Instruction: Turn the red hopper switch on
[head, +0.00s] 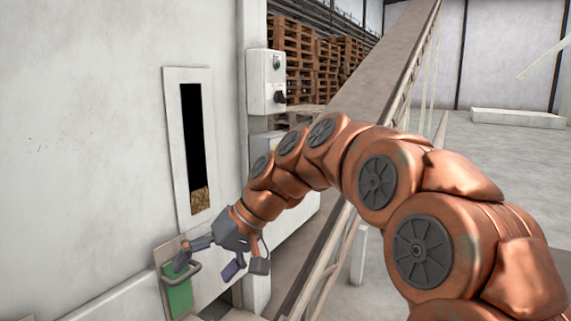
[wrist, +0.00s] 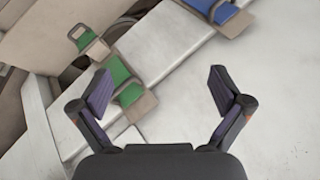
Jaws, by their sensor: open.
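I cannot make out a red switch in either view. A pale control box (head: 266,82) on the machine's right edge carries a green button (head: 276,62) and a black knob (head: 280,97). My gripper (head: 212,264) is open and empty, low in front of the machine, below the tall window. In the head view a finger overlaps a green panel with a handle (head: 179,297); I cannot tell whether they touch. The wrist view shows my open fingers (wrist: 160,82), with green panels (wrist: 117,70) beyond the left finger and a blue panel (wrist: 213,12) at the top.
The white machine wall (head: 80,130) fills the left, with a tall dark window (head: 192,130) showing pellets at its bottom. A sloping conveyor (head: 375,75) rises behind my arm. Pallet stacks (head: 292,45) stand behind. Open floor lies at the right.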

